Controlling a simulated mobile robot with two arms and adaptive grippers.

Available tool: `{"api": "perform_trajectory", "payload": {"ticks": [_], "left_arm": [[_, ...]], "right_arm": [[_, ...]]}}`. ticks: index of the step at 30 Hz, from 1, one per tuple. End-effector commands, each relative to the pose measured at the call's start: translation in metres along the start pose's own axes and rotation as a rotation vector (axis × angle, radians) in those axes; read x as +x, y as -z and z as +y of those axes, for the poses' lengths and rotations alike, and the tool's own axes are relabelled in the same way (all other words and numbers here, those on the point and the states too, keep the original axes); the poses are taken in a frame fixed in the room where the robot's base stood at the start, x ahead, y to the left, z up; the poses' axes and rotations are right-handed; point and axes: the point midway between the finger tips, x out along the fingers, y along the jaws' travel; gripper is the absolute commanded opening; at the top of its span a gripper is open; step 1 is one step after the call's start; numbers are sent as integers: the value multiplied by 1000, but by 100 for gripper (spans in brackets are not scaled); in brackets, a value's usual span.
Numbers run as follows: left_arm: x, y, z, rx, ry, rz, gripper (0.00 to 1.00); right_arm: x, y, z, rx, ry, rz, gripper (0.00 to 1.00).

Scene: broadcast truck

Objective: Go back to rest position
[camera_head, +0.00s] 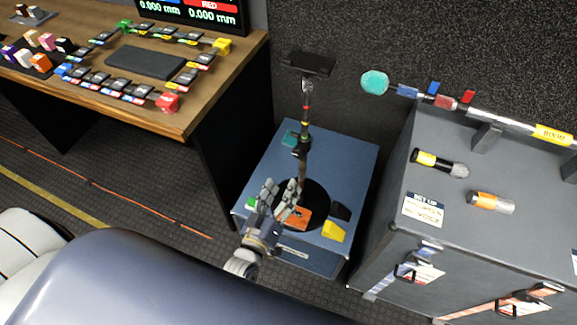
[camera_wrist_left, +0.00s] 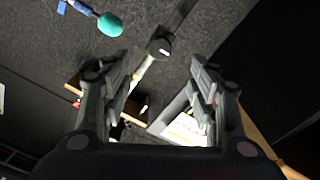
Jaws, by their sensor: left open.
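My left gripper (camera_head: 283,200) is over the front part of a blue box-like stand (camera_head: 348,165) in the head view. Its fingers are spread and nothing shows between them. In the left wrist view the two fingers of my left gripper (camera_wrist_left: 160,95) stand wide apart. An upright pole (camera_head: 306,120) with a dark flat top rises from the stand behind the gripper. An orange piece (camera_head: 298,217) lies on the stand's dark round area, close to the fingers; whether they touch cannot be told. My right gripper is in neither view.
A wooden desk (camera_head: 187,125) with a screen and several small coloured blocks is at the left. A grey case (camera_head: 390,205) at the right bears a boom pole (camera_head: 505,122) with a teal tip (camera_head: 375,83), and two microphones. Patterned floor between desk and stand is clear.

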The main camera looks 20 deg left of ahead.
Motion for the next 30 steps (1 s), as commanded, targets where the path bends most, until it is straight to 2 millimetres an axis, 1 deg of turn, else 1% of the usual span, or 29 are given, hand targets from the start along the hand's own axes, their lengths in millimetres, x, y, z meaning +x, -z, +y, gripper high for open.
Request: {"api": "perform_trajectory", "payload": {"ticks": [6,8,11,14,15,17,18,20,21,23,24,25,26,27,29,30], "left_arm": [[0,-1,0,1,1,-2,55],[-1,-6,-3,7,5,-16,55],[-8,-33,-15,39,24,-90,55],[-25,-83,-39,102,59,-234,55],[-36,-108,-51,136,75,-307,55],[-57,-144,-71,185,100,-423,55],[-73,-167,-85,219,117,-501,55],[-101,-198,-106,267,140,-618,55],[-121,-217,-120,299,154,-696,55],[-153,-243,-140,345,175,-813,55],[-176,-258,-153,377,187,-892,55],[-194,-268,-163,398,197,-950,55],[-213,-277,-173,419,206,-1008,55],[-237,-287,-185,446,217,-1083,55],[-272,-299,-200,482,231,-1186,55],[-293,-304,-209,502,239,-1248,55]], "right_arm": [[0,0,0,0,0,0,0],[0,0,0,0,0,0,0],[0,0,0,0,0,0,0],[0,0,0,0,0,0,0],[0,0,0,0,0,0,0],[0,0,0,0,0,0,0],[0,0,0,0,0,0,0],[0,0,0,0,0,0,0],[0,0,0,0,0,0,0],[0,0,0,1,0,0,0],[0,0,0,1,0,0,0],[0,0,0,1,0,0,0],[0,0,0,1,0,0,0],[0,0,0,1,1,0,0],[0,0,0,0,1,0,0],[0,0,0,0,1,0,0]]}}
